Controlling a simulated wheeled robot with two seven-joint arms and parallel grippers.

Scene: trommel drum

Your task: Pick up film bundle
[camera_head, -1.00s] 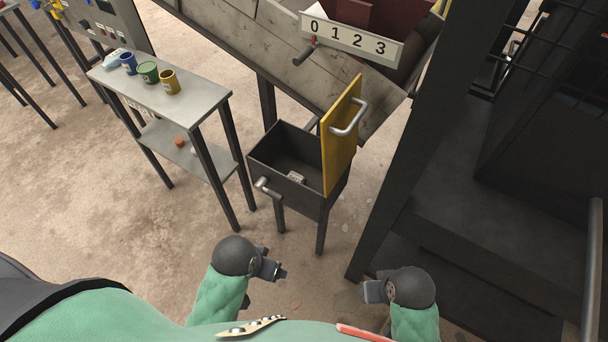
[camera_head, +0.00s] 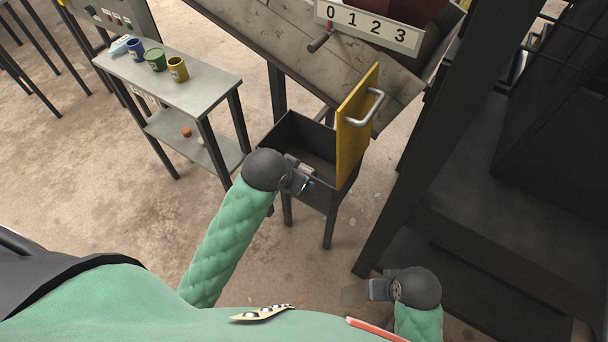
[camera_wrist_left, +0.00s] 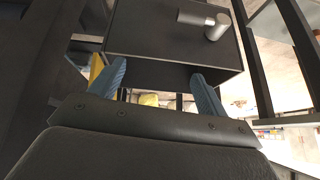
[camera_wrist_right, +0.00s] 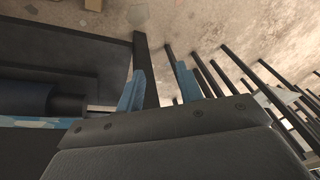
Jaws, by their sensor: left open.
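A small pale item (camera_head: 306,169), which may be the film bundle, shows inside the dark open bin (camera_head: 300,135), just beyond my left gripper. The gripper partly hides it, and I cannot tell whether they touch. My left gripper (camera_head: 302,184) is at the bin's near rim. In the left wrist view its blue fingers (camera_wrist_left: 160,84) are spread, with a dark box face and grey handle ahead. My right gripper (camera_head: 370,290) hangs low at the right, away from the bin. Its fingers (camera_wrist_right: 160,84) are apart and empty in the right wrist view.
A yellow panel with a handle (camera_head: 356,130) stands upright on the bin's right side. A chute with a number plate (camera_head: 368,29) is behind it. A grey shelf table (camera_head: 205,88) with blue, green and yellow cups is at left. Dark framework (camera_head: 440,150) stands at right.

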